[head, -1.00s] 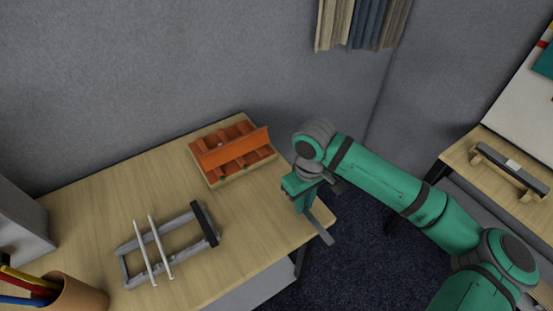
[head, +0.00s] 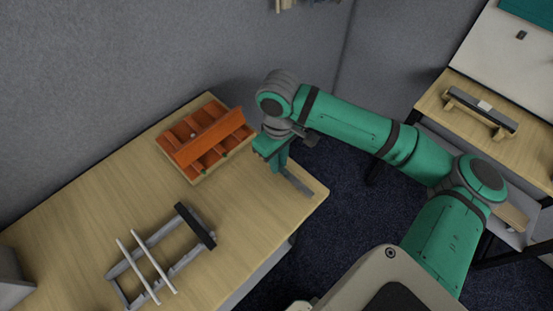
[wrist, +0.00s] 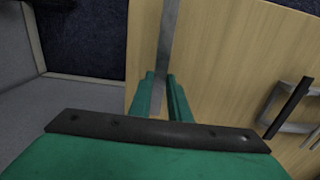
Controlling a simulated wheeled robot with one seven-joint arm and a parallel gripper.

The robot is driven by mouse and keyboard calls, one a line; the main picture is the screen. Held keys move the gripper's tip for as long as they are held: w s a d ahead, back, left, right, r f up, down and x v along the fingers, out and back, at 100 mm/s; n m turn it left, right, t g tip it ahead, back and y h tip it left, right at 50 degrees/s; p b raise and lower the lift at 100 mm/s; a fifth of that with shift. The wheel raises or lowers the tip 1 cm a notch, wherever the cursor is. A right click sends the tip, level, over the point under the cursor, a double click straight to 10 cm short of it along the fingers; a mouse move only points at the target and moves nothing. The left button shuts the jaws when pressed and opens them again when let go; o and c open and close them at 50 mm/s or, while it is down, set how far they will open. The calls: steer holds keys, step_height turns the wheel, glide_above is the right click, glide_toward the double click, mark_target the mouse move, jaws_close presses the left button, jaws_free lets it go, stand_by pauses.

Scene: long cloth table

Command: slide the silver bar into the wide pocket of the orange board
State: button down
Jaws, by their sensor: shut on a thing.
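The silver bar (head: 297,182) is a thin flat grey strip. My gripper (head: 282,166) is shut on it near one end, and the rest sticks out over the right corner of the table. In the wrist view the bar (wrist: 168,45) runs up and away from between the green fingers (wrist: 162,80). The orange board (head: 219,129) lies on the table left of my gripper, with several open pockets and a raised orange strip along its middle. The bar is apart from the board. I cannot tell which pocket is the wide one.
A grey frame (head: 187,263) with a black end bar (head: 195,227) and two white rods (head: 150,262) across it lies nearer on the table (head: 90,205). The table between frame and board is bare. A second table (head: 462,118) stands at the right, beyond a floor gap.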

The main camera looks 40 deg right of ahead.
steer(key=shift+w+a, duration=0.2)
steer(key=shift+w, duration=2.65)
steer(key=shift+w, duration=0.45)
steer(key=shift+w, duration=0.25)
steer(key=shift+w, duration=0.1)
steer(key=shift+w, duration=0.25)
